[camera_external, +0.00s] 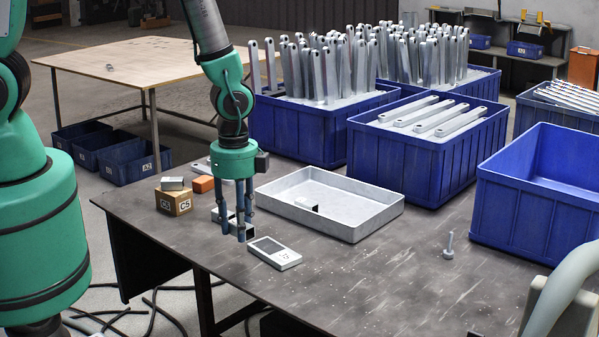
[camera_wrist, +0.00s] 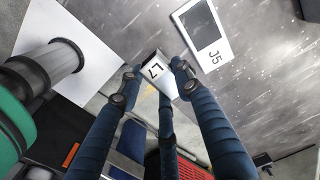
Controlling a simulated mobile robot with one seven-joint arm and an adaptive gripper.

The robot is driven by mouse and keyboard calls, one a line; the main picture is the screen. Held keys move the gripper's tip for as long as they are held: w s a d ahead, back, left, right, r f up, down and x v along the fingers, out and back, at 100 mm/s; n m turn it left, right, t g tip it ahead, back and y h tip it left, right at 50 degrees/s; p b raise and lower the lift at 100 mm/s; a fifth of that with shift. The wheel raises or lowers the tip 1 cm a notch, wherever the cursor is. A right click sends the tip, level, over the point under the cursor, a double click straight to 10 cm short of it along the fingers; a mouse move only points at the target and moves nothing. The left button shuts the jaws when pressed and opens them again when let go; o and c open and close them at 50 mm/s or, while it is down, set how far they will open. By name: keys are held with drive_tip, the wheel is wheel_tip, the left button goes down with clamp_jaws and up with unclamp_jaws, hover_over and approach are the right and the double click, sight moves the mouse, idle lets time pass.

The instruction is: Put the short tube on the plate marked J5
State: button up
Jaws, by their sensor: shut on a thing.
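My gripper (camera_external: 237,228) is shut on the short tube (camera_wrist: 156,71), a small pale metal piece with a dark mark on its face. In the wrist view the tube sits between the fingertips. In the external view the fingers partly hide it, low over the dark table; I cannot tell whether it touches the tabletop. The plate marked J5 (camera_external: 274,253) is a white slab with a dark panel, lying flat just right of and nearer than my gripper. It also shows in the wrist view (camera_wrist: 217,47), beyond the fingertips to the upper right, apart from the tube. Its dark panel looks bare.
A shallow grey tray (camera_external: 378,217) behind my gripper holds a small piece (camera_external: 307,204). A box marked C5 (camera_external: 174,203) and an orange block (camera_external: 203,184) stand to the left. A bolt (camera_external: 448,245) stands at right. Blue crates (camera_external: 425,165) line the back. The front right tabletop is mostly clear.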

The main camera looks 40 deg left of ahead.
drive_tip(key=s+a, duration=0.5)
drive_tip(key=s, duration=0.4)
drive_tip(key=shift+a+f, duration=0.2)
drive_tip(key=shift+f, duration=0.15)
drive_tip(key=b, duration=0.2)
hover_over(274, 253)
drive_tip(key=s+a, duration=0.1)
drive_tip(key=s, duration=0.2)
drive_tip(key=shift+w+f, duration=0.25)
drive_tip(key=shift+f, duration=0.5)
drive_tip(key=shift+f, duration=1.75)
drive_tip(key=shift+f, duration=0.1)
drive_tip(key=o, duration=1.2)
